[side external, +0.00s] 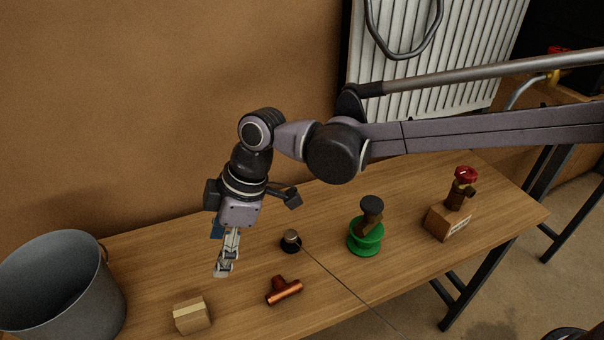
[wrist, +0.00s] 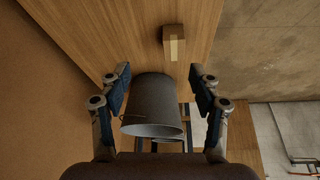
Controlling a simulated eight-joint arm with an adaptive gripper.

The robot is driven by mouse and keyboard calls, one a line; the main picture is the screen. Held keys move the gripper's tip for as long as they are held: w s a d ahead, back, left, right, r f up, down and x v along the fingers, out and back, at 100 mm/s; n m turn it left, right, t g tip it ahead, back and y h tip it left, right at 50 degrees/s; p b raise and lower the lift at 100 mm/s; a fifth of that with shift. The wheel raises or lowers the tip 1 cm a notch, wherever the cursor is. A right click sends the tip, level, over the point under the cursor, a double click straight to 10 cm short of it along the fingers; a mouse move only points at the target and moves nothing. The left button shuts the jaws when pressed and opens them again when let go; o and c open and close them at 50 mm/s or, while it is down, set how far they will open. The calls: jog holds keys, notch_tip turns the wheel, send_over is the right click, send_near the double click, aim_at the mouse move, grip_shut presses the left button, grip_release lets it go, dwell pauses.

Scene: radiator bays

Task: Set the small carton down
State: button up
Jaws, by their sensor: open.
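The small carton (side external: 192,315) is a tan box with a pale tape strip, resting on the wooden table near its front edge in the side view. It also shows in the wrist view (wrist: 174,44), beyond the fingertips at the top. My gripper (side external: 222,270) is above the table, behind and to the right of the carton in the side view, apart from it. In the wrist view my gripper (wrist: 161,82) has its fingers spread wide with nothing held between them.
A grey bucket (side external: 62,285) stands left of the carton. A copper tee fitting (side external: 284,290), a small dark round piece (side external: 291,242), a green spool-like object (side external: 366,238) and a red-handled valve (side external: 464,188) on a box (side external: 447,223) stand to the right. A wall (side external: 150,110) runs behind.

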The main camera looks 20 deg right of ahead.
jog(key=d+r+m+t+h, duration=0.15)
jog(key=d+r+m, duration=0.25)
jog(key=d, duration=0.8)
jog(key=d+r+m+t, duration=0.2)
jog(key=d+r+m, duration=0.15)
jog(key=d, duration=0.95)
jog(key=s+d+f+m+t+h, duration=0.1)
jog(key=s+d+m, duration=0.3)
jog(key=d, duration=0.6)
jog(key=s+d+f+m+t+h, duration=0.2)
jog(key=s+d+m, duration=0.3)
jog(key=d, duration=0.5)
jog(key=shift+s+f, duration=0.8)
jog(key=shift+s, duration=0.25)
